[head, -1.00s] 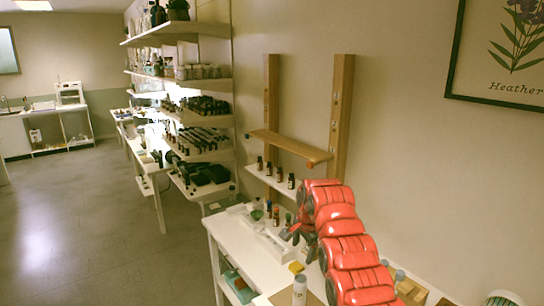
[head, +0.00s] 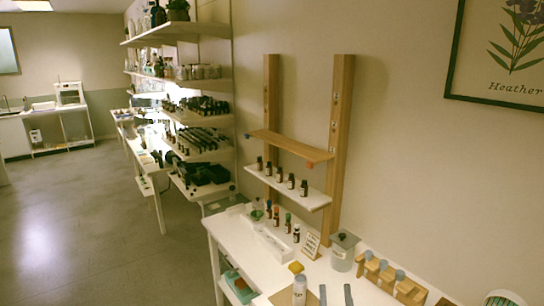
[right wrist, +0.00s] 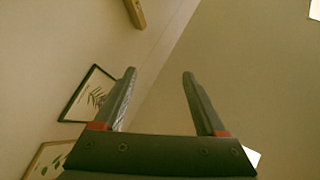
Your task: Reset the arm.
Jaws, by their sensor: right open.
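In the right wrist view my right gripper (right wrist: 159,72) is open, with nothing between its two dark fingers. In the head view two thin dark tips, which look like those of my right gripper (head: 335,291), show at the bottom edge in front of the white table (head: 225,228). The rest of my right arm is out of that view. My left gripper is not in view.
Small dark bottles (head: 291,181) stand in a row on the white shelf (head: 314,200); more bottles (head: 287,222) stand on the table below. A lidded clear jar (head: 343,254) and a wooden holder (head: 375,269) are at the right. The floor at left is clear.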

